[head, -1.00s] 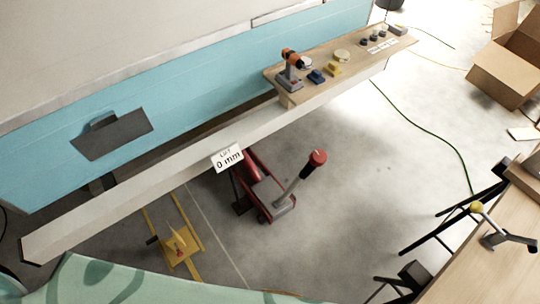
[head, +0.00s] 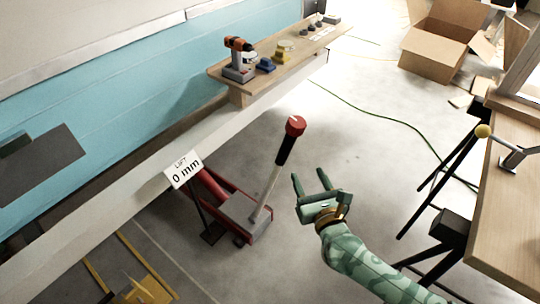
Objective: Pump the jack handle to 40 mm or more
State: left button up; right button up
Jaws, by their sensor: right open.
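The red floor jack (head: 218,200) stands on the concrete beneath the camper's pale side beam. Its handle (head: 272,178) rises tilted up and to the right, with a black grip and a red knob (head: 295,126) on top. A white sign (head: 184,172) on the beam above the jack reads "LIFT 0 mm". My right gripper (head: 310,181) is open and empty, to the right of the handle and apart from it, its fingers pointing up in the picture. My left gripper is not in view.
A wooden shelf (head: 218,76) with an orange drill (head: 238,60) and small items sits on the beam. A wooden workbench (head: 505,225) on dark legs stands at right. A cardboard box (head: 432,58) and green cable (head: 400,125) lie behind. Floor around the handle is clear.

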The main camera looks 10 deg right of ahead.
aim_at(292, 144)
jog(key=shift+m, duration=0.9)
jog(key=w, duration=0.2)
jog(key=w+b, duration=0.1)
jog(key=w, duration=0.2)
jog(key=w+b, duration=0.1)
jog(key=w, duration=0.2)
jog(key=shift+w+a+r, duration=0.1)
jog(key=shift+w+a, duration=0.1)
jog(key=shift+a, duration=0.15)
jog(key=w+b, duration=0.1)
jog(key=w, duration=0.3)
jog(key=w+b, duration=0.1)
jog(key=w, duration=0.1)
jog(key=shift+w, duration=0.35)
jog(key=shift+w+r, duration=0.1)
jog(key=shift+w, duration=0.5)
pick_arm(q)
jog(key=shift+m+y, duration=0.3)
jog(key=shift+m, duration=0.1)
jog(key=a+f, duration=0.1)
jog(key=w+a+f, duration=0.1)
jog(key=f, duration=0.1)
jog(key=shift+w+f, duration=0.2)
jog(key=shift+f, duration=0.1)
pick_arm(e)
jog(key=shift+w, duration=0.1)
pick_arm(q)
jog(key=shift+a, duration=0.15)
pick_arm(e)
jog(key=shift+r, duration=0.1)
